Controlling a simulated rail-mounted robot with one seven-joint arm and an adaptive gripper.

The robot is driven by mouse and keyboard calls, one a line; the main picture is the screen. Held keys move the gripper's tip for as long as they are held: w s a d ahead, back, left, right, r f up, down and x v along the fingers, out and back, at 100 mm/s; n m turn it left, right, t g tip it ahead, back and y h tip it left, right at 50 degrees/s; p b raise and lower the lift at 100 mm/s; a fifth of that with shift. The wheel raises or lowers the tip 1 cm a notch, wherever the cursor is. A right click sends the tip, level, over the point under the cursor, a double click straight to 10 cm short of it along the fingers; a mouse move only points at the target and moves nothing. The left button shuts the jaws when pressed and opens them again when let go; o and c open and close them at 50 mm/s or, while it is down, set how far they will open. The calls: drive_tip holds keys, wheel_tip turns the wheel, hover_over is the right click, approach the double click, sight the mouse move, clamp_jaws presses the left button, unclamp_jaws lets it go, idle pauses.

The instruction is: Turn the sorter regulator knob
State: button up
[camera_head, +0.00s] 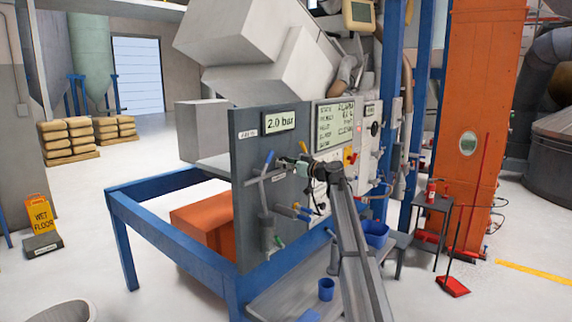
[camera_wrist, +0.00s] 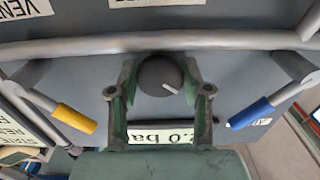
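A dark round knob (camera_wrist: 160,76) with a pale pointer mark sits on the grey panel in the wrist view. My gripper (camera_wrist: 159,66) has its green fingers on either side of the knob, with the fingertips spread about as wide as it. I cannot tell whether they touch it. In the head view, my gripper (camera_head: 303,168) is at the front of the grey panel (camera_head: 243,150), and the knob is hidden there. A display reading 2.0 bar (camera_head: 281,122) is on this panel; it shows partly hidden behind the gripper in the wrist view (camera_wrist: 160,134).
A yellow-handled lever (camera_wrist: 75,118) and a blue-handled lever (camera_wrist: 250,113) flank the gripper. A grey pipe (camera_wrist: 100,45) runs across the panel. A blue frame (camera_head: 170,240) surrounds the machine.

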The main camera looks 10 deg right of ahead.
drive_tip(key=shift+c, duration=0.9)
drive_tip(key=shift+f+m+b, duration=0.1)
drive_tip(key=shift+m+b, duration=0.2)
drive_tip(key=shift+b, duration=0.25)
drive_tip(key=m+b, duration=0.2)
drive_tip(key=m, duration=0.3)
drive_tip(key=m+b, duration=0.2)
drive_tip(key=m, duration=0.3)
drive_tip(key=m+b, duration=0.3)
drive_tip(key=m, duration=0.2)
drive_tip(key=shift+a+r, duration=0.1)
drive_tip(key=shift+r, duration=0.15)
